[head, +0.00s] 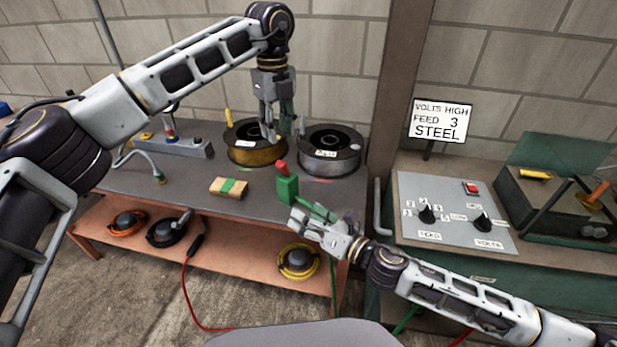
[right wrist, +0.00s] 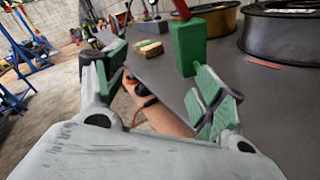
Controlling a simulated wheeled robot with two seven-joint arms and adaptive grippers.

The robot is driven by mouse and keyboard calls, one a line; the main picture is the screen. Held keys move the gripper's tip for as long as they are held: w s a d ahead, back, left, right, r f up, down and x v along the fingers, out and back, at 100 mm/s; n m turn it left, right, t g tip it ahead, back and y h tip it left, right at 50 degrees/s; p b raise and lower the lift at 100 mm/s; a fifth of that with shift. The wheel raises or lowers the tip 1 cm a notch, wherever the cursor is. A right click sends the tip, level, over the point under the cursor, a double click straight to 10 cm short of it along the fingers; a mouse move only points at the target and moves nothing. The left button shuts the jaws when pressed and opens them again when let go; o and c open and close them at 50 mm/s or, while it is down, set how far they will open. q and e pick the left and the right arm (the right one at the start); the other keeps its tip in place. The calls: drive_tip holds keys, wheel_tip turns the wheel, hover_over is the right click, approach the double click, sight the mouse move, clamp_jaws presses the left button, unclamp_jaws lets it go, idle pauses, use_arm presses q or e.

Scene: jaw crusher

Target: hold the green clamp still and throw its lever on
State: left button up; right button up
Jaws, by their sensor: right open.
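The green clamp (head: 287,189) stands upright at the front edge of the grey bench, with its red lever (head: 282,168) sticking up from its top and leaning slightly left. In the right wrist view the clamp (right wrist: 188,47) is beyond my right fingertips, nearer the right finger; the lever's upper end is cut off. My right gripper (head: 308,215) is open and empty, just below and right of the clamp; it also shows in the right wrist view (right wrist: 158,68). My left gripper (head: 277,128) points down above the bench between two spools, its fingers apart, behind and above the clamp.
A gold spool (head: 257,145) and a silver spool (head: 330,150) stand behind the clamp. A tan block with a green band (head: 229,187) lies to its left. A control panel (head: 455,215) with dials is at right. The bench's front left is mostly clear.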

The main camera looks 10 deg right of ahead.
drive_tip(key=w+r+n+g+y, duration=0.1)
drive_tip(key=w+r+n+y, duration=0.1)
drive_tip(key=w+r+n, duration=0.3)
drive_tip(key=shift+w+d+r+n, duration=0.4)
drive_tip(key=shift+w+n, duration=0.8)
drive_tip(key=shift+w, duration=0.75)
drive_tip(key=shift+f, duration=0.15)
approach(295, 191)
drive_tip(key=shift+x, duration=6.2)
drive_tip(key=shift+s+a, duration=0.1)
